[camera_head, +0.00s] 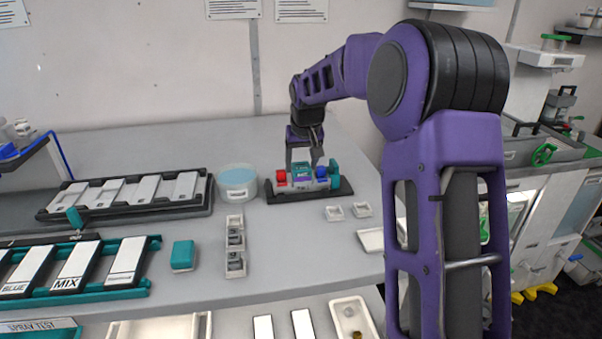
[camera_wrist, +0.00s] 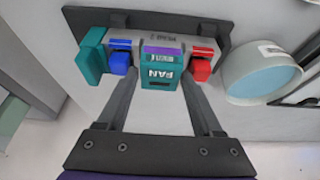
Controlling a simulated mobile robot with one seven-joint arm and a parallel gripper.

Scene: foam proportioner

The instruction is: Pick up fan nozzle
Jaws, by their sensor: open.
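The fan nozzle appears to be the teal block with a white label (camera_head: 301,170), set in the middle of a grey device with red and blue parts. In the wrist view the teal block (camera_wrist: 158,78) shows lettering that seems to read "FAN" or "PAN" and a purple strip on top. My gripper (camera_head: 303,160) is over the device, pointing down. In the wrist view my open gripper (camera_wrist: 158,84) has one finger on each side of the teal block, with gaps visible. Whether the fingertips touch the device cannot be told.
The device stands on a black base plate (camera_head: 348,192). A round tub with blue contents (camera_head: 237,180) is close to its left. A black rack of grey plates (camera_head: 60,214) lies further left. Small white trays (camera_head: 334,213) lie in front. Bare table is behind the device.

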